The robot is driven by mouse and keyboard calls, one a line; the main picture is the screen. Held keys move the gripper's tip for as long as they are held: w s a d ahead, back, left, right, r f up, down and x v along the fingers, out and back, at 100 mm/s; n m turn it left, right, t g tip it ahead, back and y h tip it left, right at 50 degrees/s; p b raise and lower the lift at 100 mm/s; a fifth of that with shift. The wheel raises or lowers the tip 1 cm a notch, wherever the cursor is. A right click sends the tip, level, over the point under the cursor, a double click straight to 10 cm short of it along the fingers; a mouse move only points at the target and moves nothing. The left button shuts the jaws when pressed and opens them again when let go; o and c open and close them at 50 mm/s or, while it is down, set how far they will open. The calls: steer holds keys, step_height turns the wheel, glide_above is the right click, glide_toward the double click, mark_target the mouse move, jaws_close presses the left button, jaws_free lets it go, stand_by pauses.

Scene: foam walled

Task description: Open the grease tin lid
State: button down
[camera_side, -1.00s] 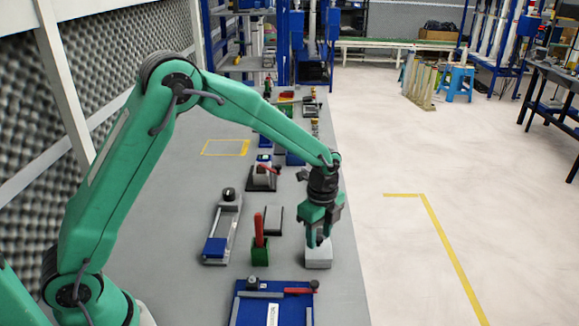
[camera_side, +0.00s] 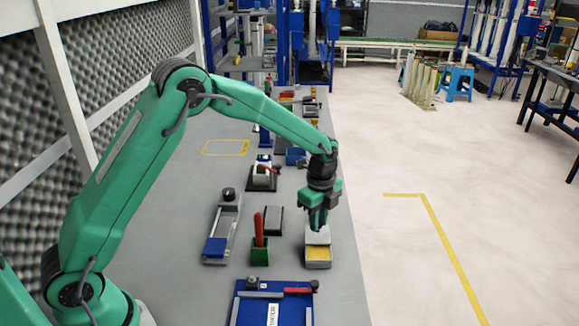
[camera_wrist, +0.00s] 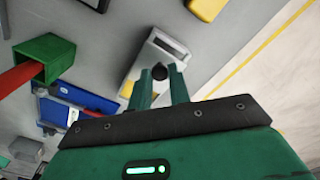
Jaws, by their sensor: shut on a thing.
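The grease tin (camera_side: 318,265) is a small pale grey box near the right edge of the bench, with yellow grease (camera_side: 318,252) exposed in its near part. Its pale lid (camera_side: 318,236) lies toward the far side of the tin; whether it is slid or tilted I cannot tell. My gripper (camera_side: 317,228) points down over the lid. In the wrist view my gripper (camera_wrist: 160,92) is shut on the lid's dark knob (camera_wrist: 160,72), with the white lid (camera_wrist: 165,45) beyond. A little yellow shows left of the fingers.
A green holder with a red handle (camera_side: 260,252) stands left of the tin. The wrist view shows a yellow object (camera_wrist: 207,8) beyond the lid. The bench edge is close right.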

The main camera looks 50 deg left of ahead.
steer(key=shift+w+a, duration=0.25)
steer(key=c, duration=1.3)
jaws_free()
steer(key=shift+r, duration=0.1)
step_height(320, 180, up, 7)
steer(key=shift+r, duration=0.35)
steer(key=shift+s+r, duration=0.1)
